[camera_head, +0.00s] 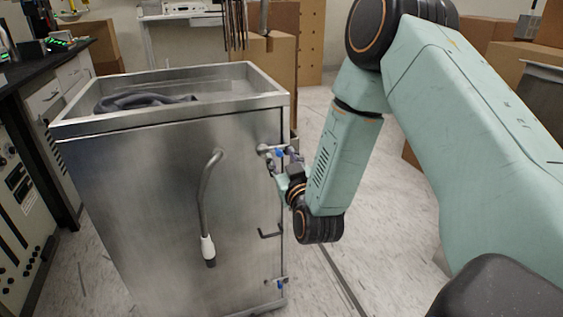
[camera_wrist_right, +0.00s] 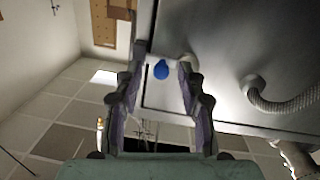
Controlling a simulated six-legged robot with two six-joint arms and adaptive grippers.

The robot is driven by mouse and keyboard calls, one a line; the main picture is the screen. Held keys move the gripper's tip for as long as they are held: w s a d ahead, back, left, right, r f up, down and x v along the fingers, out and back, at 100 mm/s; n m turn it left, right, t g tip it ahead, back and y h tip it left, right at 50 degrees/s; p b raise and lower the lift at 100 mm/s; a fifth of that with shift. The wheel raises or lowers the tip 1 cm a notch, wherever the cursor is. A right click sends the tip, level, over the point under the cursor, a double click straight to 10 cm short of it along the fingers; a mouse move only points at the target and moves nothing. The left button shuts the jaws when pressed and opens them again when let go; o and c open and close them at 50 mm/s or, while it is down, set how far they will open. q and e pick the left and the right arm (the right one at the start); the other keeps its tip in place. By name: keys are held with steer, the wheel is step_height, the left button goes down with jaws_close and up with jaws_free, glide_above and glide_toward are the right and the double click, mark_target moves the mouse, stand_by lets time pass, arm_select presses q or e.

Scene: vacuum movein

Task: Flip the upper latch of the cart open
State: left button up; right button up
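The steel cart (camera_head: 150,220) stands in the middle of the head view, its front panel facing me. Its upper latch (camera_head: 265,149) sits near the top right edge of that panel, with a blue part. My right gripper (camera_head: 280,163) is at this latch, just below and right of it, and partly hides it. In the right wrist view my right gripper (camera_wrist_right: 161,75) is open. The blue part of the latch (camera_wrist_right: 161,69) shows between its two fingertips; I cannot tell whether they touch it. My left gripper is out of view.
A lower latch (camera_head: 279,283) and a small bar handle (camera_head: 268,234) are on the cart's right edge. A hose (camera_head: 206,190) hangs on its front. A dark bench (camera_head: 40,70) stands left, cardboard boxes (camera_head: 268,70) behind. Floor right of the cart is open.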

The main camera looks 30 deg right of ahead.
steer(key=shift+w+r, duration=0.1)
steer(key=shift+r, duration=0.05)
steer(key=shift+c, duration=0.3)
steer(key=shift+c, duration=0.6)
jaws_close()
